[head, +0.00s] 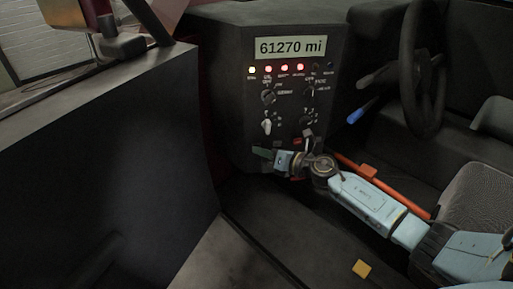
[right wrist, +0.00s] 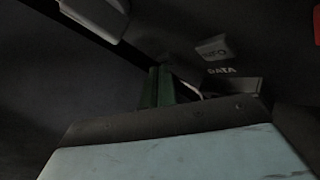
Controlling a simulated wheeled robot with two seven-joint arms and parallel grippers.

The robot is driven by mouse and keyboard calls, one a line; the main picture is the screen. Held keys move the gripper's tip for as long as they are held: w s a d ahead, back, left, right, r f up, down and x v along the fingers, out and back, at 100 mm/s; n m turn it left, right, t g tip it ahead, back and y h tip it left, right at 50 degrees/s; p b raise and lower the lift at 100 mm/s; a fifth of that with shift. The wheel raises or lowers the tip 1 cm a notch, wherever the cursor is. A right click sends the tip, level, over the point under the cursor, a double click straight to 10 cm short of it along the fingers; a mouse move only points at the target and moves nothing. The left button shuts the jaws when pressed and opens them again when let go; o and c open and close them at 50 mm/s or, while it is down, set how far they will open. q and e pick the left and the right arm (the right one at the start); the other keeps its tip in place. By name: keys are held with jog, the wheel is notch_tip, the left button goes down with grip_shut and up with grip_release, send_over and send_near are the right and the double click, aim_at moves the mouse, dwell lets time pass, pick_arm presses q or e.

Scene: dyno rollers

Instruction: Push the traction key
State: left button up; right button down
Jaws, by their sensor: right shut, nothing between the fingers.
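The dark dash console (head: 225,90) carries a panel with knobs and small keys, over which a display reads 61270 mi. I cannot read a traction label on any key. My right gripper (head: 262,153) is shut and empty at the panel's lower left, close to the lowest keys. Its green fingers (right wrist: 158,86) point up toward the panel in the right wrist view. A grey key (right wrist: 212,48) with partly legible lettering and a DATA label (right wrist: 221,71) lie to their right. A pale block (right wrist: 95,14) is above left. I cannot tell whether the fingertips touch anything. My left gripper is not in view.
A row of indicator lights (head: 284,68) is under the display, several lit. A steering wheel (head: 424,70) and blue-tipped lever (head: 357,116) are at right, with a seat (head: 475,190) below. An orange bar (head: 345,162) runs behind my right arm. A dark door panel (head: 100,170) fills the left.

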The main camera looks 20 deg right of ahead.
dwell(0.4)
jog(key=shift+s+a, duration=0.1)
jog(key=shift+s, duration=0.35)
jog(key=s+a+p, duration=0.1)
jog(key=s+p, duration=0.1)
jog(key=s, duration=0.3)
jog(key=shift+s+a, duration=0.35)
jog(key=shift+s, duration=0.05)
dwell(1.2)
